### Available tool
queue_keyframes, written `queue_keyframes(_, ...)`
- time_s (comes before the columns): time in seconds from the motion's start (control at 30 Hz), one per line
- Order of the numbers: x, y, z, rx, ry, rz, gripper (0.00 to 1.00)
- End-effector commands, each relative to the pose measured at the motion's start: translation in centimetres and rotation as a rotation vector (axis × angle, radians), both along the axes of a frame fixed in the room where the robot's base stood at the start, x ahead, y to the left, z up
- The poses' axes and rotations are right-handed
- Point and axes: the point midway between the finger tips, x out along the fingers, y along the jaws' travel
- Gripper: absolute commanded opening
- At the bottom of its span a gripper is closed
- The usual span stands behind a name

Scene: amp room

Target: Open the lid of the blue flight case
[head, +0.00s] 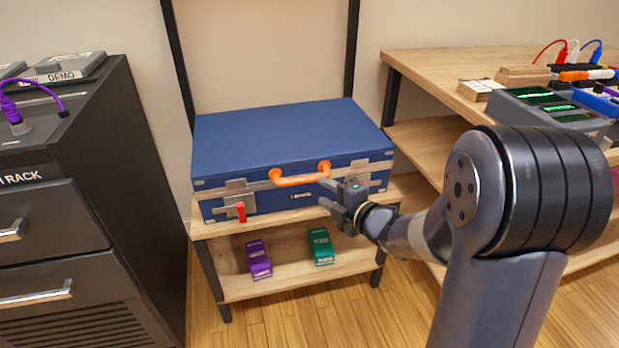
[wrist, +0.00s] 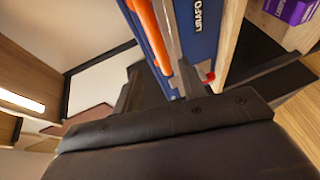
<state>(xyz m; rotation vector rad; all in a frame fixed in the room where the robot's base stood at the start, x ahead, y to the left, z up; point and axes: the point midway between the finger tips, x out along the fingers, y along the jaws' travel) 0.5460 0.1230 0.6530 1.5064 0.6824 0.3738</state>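The blue flight case (head: 285,140) lies flat on a wooden shelf unit, its lid shut. An orange handle (head: 300,175) is at the front, along the lid's lower edge. A silver latch with a red tab (head: 241,211) is at the front left. Another silver latch at the front right is partly hidden by my gripper. My gripper (head: 326,193) is open and empty in front of the case, near the handle's right end. In the wrist view, the orange handle (wrist: 150,36) and the blue case front (wrist: 197,28) show beyond the spread fingers (wrist: 160,80); contact cannot be told.
A black drawer rack (head: 85,190) stands at the left. A wooden table (head: 430,67) with devices and cables is at the right. Black uprights rise behind the case.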

Motion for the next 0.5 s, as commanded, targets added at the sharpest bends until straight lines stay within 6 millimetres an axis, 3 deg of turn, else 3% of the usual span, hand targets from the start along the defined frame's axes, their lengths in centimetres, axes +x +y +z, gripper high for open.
queue_keyframes(0.5,6.6,5.4,-1.7,0.003,0.003,-0.003,0.4)
